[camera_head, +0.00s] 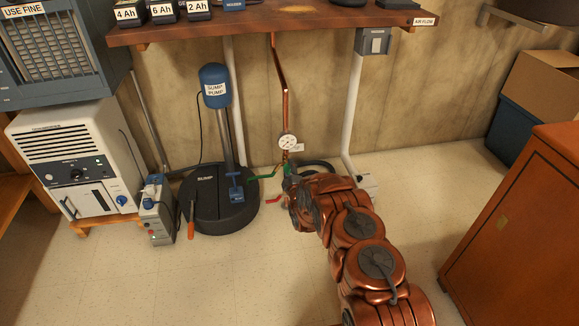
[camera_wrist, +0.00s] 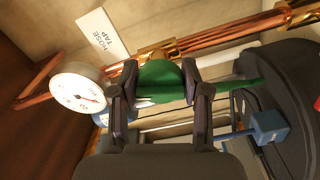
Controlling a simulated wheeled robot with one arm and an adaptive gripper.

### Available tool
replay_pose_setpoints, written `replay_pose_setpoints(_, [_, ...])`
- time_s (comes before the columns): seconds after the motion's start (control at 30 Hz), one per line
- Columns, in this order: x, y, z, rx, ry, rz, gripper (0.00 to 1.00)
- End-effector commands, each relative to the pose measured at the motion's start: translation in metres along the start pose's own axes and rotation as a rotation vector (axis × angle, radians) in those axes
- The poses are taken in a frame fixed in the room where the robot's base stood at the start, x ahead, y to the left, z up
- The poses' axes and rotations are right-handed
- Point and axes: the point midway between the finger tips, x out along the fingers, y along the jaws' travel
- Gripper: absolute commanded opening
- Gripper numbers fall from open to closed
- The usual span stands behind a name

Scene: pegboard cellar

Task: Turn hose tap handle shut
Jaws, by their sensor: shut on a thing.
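The hose tap handle (camera_wrist: 160,80) is green and sits between the two fingers of my gripper (camera_wrist: 158,76) in the wrist view. The gripper is shut on it, with a dark fingertip against each side. A white tag reading HOSE TAP (camera_wrist: 104,36) is beside it, by the copper pipe (camera_wrist: 215,42). In the head view my gripper (camera_head: 290,182) is low at the foot of the vertical copper pipe (camera_head: 285,95). My arm and gripper hide most of the tap there.
A round white gauge (camera_head: 287,142) is on the pipe just above my gripper. A green lever (camera_head: 262,177) extends left, near the black sump lid (camera_head: 212,200) and its blue-topped pump (camera_head: 215,88). A red lever (camera_head: 274,198) is close by. An orange cabinet (camera_head: 525,225) stands right; floor between is clear.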

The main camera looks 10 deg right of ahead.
Motion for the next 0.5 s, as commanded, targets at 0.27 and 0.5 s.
replay_pose_setpoints(0.27, [0.0009,0.0043,-0.0026,-0.195,0.002,0.003,0.12])
replay_pose_setpoints(0.5, [0.0006,0.0033,-0.0011,-0.293,0.001,0.002,0.12])
